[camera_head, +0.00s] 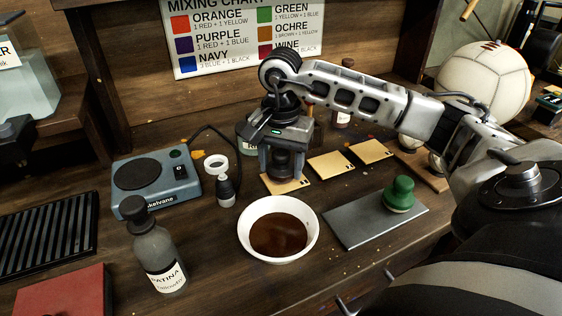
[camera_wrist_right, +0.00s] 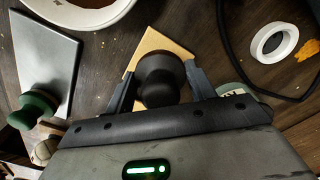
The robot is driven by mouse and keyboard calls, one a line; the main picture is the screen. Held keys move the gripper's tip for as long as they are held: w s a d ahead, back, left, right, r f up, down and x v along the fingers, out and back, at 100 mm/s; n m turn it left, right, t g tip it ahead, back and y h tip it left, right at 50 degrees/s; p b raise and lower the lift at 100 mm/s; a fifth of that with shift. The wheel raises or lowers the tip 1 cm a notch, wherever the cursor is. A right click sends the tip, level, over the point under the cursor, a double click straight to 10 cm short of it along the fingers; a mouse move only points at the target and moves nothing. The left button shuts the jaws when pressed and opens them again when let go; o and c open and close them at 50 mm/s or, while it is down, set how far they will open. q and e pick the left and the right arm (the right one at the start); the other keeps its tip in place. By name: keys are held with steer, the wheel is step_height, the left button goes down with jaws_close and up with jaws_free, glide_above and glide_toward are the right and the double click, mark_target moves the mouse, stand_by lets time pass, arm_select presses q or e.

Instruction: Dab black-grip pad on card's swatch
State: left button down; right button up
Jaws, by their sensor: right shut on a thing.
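My right gripper (camera_head: 283,160) is shut on the black-grip pad (camera_head: 284,165), a dark round-topped knob. It holds the pad upright over the leftmost tan card (camera_head: 286,187). In the right wrist view the black grip (camera_wrist_right: 160,80) sits between the fingers, with the card (camera_wrist_right: 152,42) showing behind it. The pad's underside and the card's swatch are hidden, so I cannot tell whether they touch. Two more tan cards, a middle one (camera_head: 331,164) and a right one (camera_head: 371,151), lie in a row to the right. My left gripper is not in view.
A white bowl of brown liquid (camera_head: 279,230) stands in front of the card. A green-grip pad (camera_head: 399,194) rests on a grey plate (camera_head: 360,226). A patina bottle (camera_head: 160,252), a blue hot plate (camera_head: 157,182) and a white ring (camera_head: 216,165) stand left.

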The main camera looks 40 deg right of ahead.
steer(key=shift+f+b, duration=0.35)
steer(key=shift+f, duration=0.05)
steer(key=shift+b, duration=0.35)
stand_by(2.4)
steer(key=shift+r+p, duration=2.55)
steer(key=shift+r, duration=1)
